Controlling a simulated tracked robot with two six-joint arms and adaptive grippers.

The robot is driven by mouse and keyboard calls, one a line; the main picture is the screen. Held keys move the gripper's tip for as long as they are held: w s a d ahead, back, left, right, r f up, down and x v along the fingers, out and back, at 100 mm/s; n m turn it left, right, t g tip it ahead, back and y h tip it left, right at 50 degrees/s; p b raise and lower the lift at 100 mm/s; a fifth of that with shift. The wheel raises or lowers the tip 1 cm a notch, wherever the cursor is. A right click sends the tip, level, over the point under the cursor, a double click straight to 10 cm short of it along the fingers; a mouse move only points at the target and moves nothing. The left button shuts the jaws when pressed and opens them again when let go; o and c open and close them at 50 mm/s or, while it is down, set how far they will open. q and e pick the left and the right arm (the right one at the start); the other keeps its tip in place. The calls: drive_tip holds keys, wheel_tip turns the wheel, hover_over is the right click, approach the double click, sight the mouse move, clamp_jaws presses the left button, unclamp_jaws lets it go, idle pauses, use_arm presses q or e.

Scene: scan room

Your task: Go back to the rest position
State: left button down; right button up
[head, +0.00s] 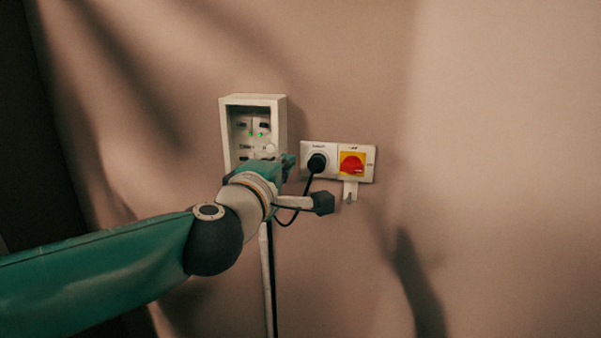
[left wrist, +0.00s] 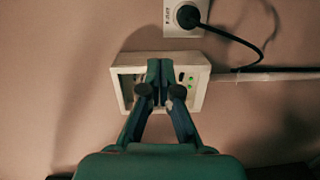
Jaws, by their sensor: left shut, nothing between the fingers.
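My left arm reaches in from the left in the head view. My left gripper (head: 287,165) is in front of the lower right part of a white wall box (head: 280,115). In the left wrist view the gripper's fingers (left wrist: 160,68) are together with nothing between them, in front of the same box (left wrist: 202,85). I cannot tell whether the fingertips touch the box. The gripper and wrist hide the box's lower part in the head view. My right gripper is not in view.
Right of the box, a white wall panel (head: 331,172) carries a black plug (head: 317,163) and a red rotary switch (head: 351,164) on yellow. A small tag (head: 350,190) hangs below. The plug's black cable loops down close to my wrist. The wall farther right is bare.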

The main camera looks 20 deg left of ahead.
use_arm(q)
drive_tip(key=s+d, duration=0.3)
drive_tip(key=d, duration=0.2)
drive_tip(key=w+a+f+m+g+y+p, duration=0.1)
drive_tip(key=w+a+f+g+p, duration=0.2)
drive_tip(key=f, duration=0.6)
drive_tip(key=w+a+f+m+g+y+p, duration=0.1)
drive_tip(key=w+a+f+g+p, duration=0.2)
drive_tip(key=f, duration=0.6)
drive_tip(key=s+f+m+g+h+p, duration=0.1)
drive_tip(key=s+f+m+g, duration=0.1)
drive_tip(key=f, duration=0.7)
drive_tip(key=s+f+m+g+p, duration=0.1)
drive_tip(key=f+m+p, duration=0.1)
drive_tip(key=f, duration=0.8)
drive_tip(key=s+d+f+m+g+h+p, duration=0.2)
drive_tip(key=s+d+f+m+g+h, duration=0.15)
drive_tip(key=s+f, duration=0.95)
drive_tip(key=s+d+f+m+g+h, duration=0.2)
drive_tip(key=s+d+m+g, duration=0.2)
drive_tip(key=s+d+m, duration=0.3)
drive_tip(key=s, duration=0.4)
drive_tip(key=shift+s+d+f+h, duration=0.2)
drive_tip(key=shift+d+f+h, duration=0.05)
drive_tip(key=shift+h, duration=0.1)
